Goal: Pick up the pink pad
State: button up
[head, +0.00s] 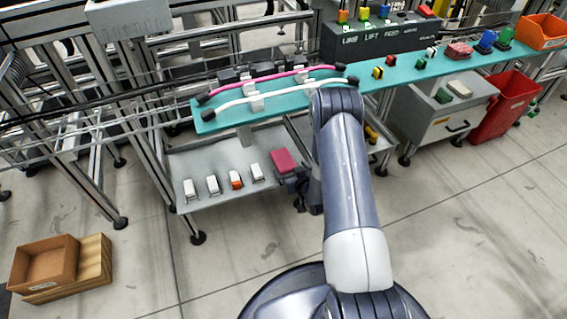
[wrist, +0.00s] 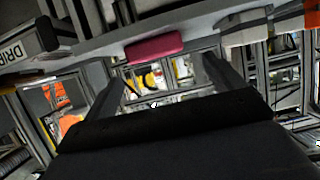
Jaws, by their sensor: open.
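The pink pad (head: 285,161) lies on the lower grey shelf (head: 215,160), near its right end, in the head view. In the wrist view the pink pad (wrist: 154,47) is ahead, above the middle of the picture and between the lines of the two fingers. My gripper (wrist: 162,76) is open, with a finger on each side and nothing between them. In the head view my gripper (head: 288,178) is dark, just in front of the pad and partly hidden by my arm. I cannot tell whether it touches the pad.
Several small white blocks (head: 213,184), one orange-fronted, stand left of the pad on the shelf. A teal shelf (head: 240,118) with pink and white hoses hangs above. A grey cart (head: 440,115) and red bin (head: 505,105) stand right. Open floor lies in front.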

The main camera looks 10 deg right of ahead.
aim_at(286, 163)
jog(key=b+x, duration=0.1)
jog(key=x, duration=0.1)
jog(key=b+x, duration=0.1)
jog(key=x, duration=0.1)
jog(key=shift+w+f, duration=0.2)
jog(key=shift+f, duration=0.2)
jog(key=shift+w+f+b, duration=0.1)
jog(key=shift+w+b, duration=0.3)
jog(key=shift+w, duration=0.1)
jog(key=shift+c, duration=0.4)
jog(key=c, duration=1)
jog(key=shift+o, duration=0.2)
